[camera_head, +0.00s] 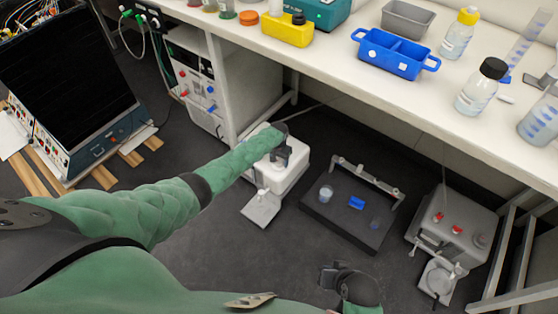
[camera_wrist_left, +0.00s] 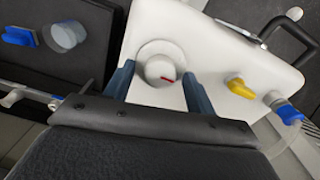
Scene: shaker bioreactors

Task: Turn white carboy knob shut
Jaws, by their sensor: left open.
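The white carboy (camera_head: 294,172) stands on the floor under the bench in the head view. In the left wrist view its white top (camera_wrist_left: 215,50) carries a round white knob (camera_wrist_left: 160,68) with a red mark, set on a pale disc. My left gripper (camera_head: 281,156) is over the carboy. In the left wrist view its two dark fingers stand open on either side of the knob; whether they touch it I cannot tell. My right gripper (camera_head: 333,274) is low in the head view, away from the carboy, and its jaw state is unclear.
A yellow knob (camera_wrist_left: 240,88) and a blue knob (camera_wrist_left: 288,113) sit near the white knob. A black tray (camera_head: 340,223) stands right of the carboy, and a grey carboy (camera_head: 455,228) farther right. The bench (camera_head: 350,85) overhangs behind.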

